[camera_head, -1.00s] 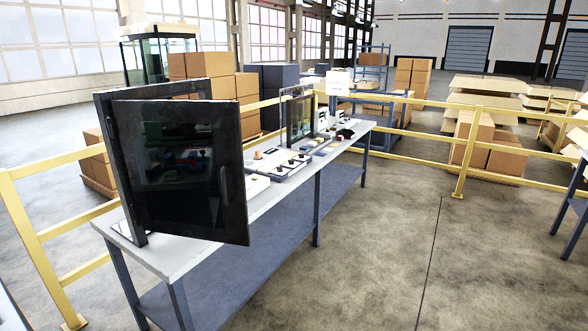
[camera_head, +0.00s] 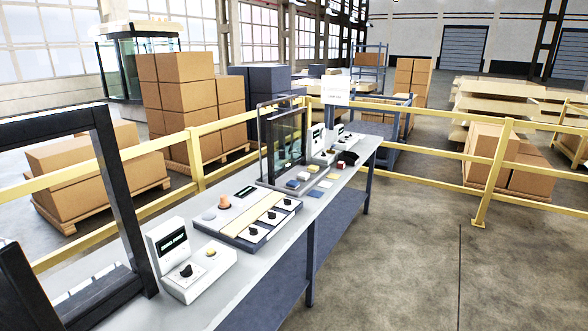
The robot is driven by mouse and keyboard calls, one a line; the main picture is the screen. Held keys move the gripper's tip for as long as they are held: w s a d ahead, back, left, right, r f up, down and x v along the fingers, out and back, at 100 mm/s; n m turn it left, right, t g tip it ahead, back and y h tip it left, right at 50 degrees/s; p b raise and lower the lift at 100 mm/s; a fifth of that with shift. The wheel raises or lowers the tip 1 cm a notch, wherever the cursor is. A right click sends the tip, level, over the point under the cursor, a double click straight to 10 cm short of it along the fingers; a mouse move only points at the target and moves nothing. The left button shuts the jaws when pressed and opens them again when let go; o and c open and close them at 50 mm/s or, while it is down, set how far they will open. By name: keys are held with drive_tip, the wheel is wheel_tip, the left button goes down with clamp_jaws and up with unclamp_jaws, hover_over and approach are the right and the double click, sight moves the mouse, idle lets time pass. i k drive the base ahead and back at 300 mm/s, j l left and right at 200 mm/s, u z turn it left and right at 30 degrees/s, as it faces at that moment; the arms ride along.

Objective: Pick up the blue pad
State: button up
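On the long grey-white workbench (camera_head: 215,290), a row of small coloured pieces lies in front of a dark framed glass panel (camera_head: 284,140). One small blue block (camera_head: 292,184) is at the near end of the back row. A flat blue piece (camera_head: 315,193) lies beside it, closer to the bench's front edge. Both are small here, and I cannot tell which is the blue pad. My gripper is not in view.
A black frame (camera_head: 128,205) stands at the near left. A white device with a display (camera_head: 185,265) and a knob panel (camera_head: 248,215) are on the bench. Yellow railing (camera_head: 490,170) runs behind. Open floor (camera_head: 400,260) lies right of the bench.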

sight(292, 185)
drive_tip(key=i, duration=1.15)
drive_tip(key=i+j, duration=0.35)
drive_tip(key=j, duration=0.25)
drive_tip(key=i+j, duration=0.2)
drive_tip(key=j, duration=0.15)
drive_tip(key=l+u, duration=0.15)
drive_tip(key=l, duration=0.95)
drive_tip(key=l+u, duration=0.1)
drive_tip(key=l, duration=1)
drive_tip(key=k, duration=0.05)
